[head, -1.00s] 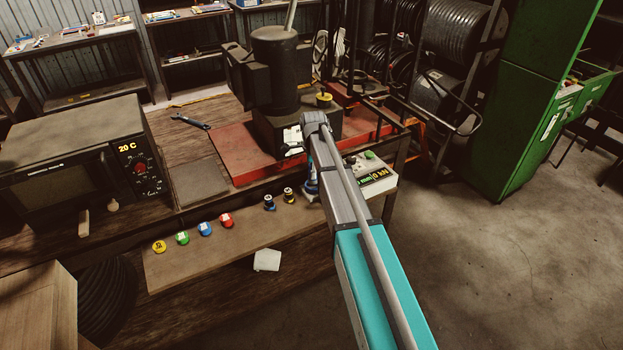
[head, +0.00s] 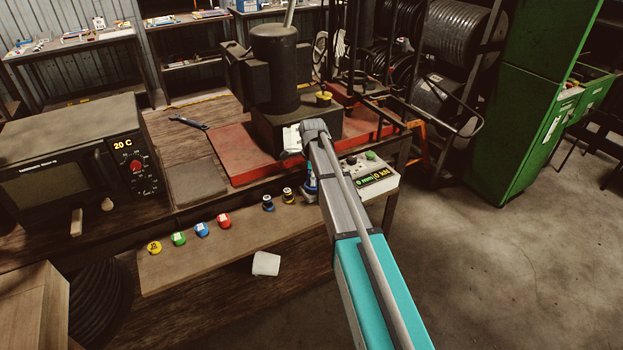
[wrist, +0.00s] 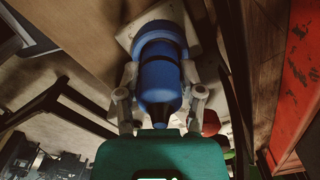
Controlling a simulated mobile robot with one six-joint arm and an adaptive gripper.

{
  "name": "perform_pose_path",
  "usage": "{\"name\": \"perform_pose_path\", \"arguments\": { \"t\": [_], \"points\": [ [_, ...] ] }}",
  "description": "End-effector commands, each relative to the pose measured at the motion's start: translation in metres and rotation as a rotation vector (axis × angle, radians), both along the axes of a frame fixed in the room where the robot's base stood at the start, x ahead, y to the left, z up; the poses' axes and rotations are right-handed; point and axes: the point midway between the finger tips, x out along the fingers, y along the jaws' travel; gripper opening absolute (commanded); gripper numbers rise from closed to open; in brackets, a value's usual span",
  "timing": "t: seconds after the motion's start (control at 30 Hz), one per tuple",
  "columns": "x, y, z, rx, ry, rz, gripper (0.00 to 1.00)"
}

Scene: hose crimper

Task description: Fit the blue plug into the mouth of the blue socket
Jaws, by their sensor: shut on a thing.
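In the wrist view my gripper (wrist: 160,80) is shut on a blue rounded body, which I take to be the blue plug (wrist: 158,88), with a finger on either side. Beyond it is a wider blue collar (wrist: 155,48) in front of a pale plate, with a dark line between the two. I cannot tell whether this collar is the blue socket or part of the plug, nor whether anything is seated. In the head view a bit of blue (head: 310,186) shows beside my arm, above the right end of the front shelf; my arm hides most of my gripper.
Yellow, green, blue and red caps (head: 201,229) line the front shelf (head: 210,262), with two dark ringed pieces (head: 268,203) to their right. A white object (head: 266,263) is at the shelf's front. A control box (head: 368,177) stands right of my arm.

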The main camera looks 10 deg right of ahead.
Motion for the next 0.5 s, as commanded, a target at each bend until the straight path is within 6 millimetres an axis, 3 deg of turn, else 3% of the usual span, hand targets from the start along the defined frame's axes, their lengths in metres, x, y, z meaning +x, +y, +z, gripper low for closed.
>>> {"name": "perform_pose_path", "arguments": {
  "t": [0.17, 0.2, 0.33, 0.5],
  "points": [
    [0.0000, 0.0000, -0.0044, 0.000, 0.000, 0.000, 0.00],
    [0.0000, 0.0000, -0.0030, 0.000, 0.000, 0.000, 0.57],
    [0.0000, 0.0000, -0.0028, 0.000, 0.000, 0.000, 0.81],
    [0.0000, 0.0000, -0.0028, 0.000, 0.000, 0.000, 0.84]
  ]
}}
